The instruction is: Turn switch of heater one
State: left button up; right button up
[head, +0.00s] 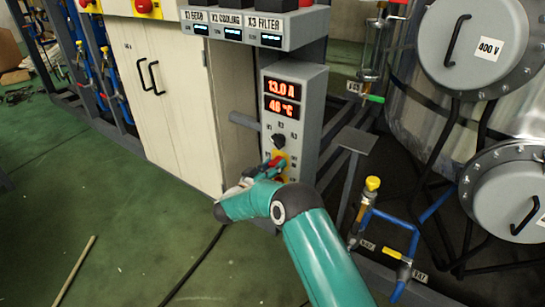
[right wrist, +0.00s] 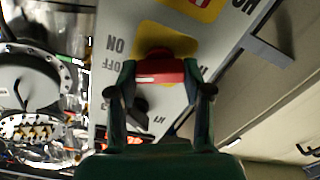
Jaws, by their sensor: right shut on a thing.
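The grey heater control box (head: 297,112) stands at the centre of the head view, with red displays reading 13.0 A and 46 °C. A red switch handle (right wrist: 160,72) sits on a yellow plate (right wrist: 180,45) on its front face, beside ON and OFF marks that appear upside down in the right wrist view. My right gripper (head: 272,168) is at this switch, its two fingers (right wrist: 160,84) shut on the sides of the red handle. The fingers partly hide the switch in the head view. My left gripper is not in view.
A black knob (head: 278,141) is on the same face, just above the switch. Another red and yellow switch (right wrist: 200,6) shows at the top of the right wrist view. A beige cabinet (head: 165,95) stands left and blue pipes (head: 392,222) with a yellow-topped valve stand right.

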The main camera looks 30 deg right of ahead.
jog(key=n+p, duration=0.2)
jog(key=n, duration=0.1)
jog(key=shift+r+p, duration=0.2)
jog(key=shift+p, duration=0.1)
jog(key=n+p, duration=0.2)
jog(key=n, duration=0.1)
jog(key=shift+w+f+n, duration=0.1)
jog(key=shift+n, duration=0.2)
jog(key=n+p, duration=0.1)
jog(key=n, duration=0.2)
jog(key=shift+f+p, duration=0.1)
jog(key=shift+p, duration=0.2)
jog(key=shift+f+n+p, duration=0.1)
jog(key=shift+n+p, duration=0.3)
jog(key=shift+n, duration=1.4)
jog(key=o, duration=1.2)
jog(key=shift+w+f, duration=0.1)
jog(key=shift+c, duration=0.2)
jog(key=v, duration=1.2)
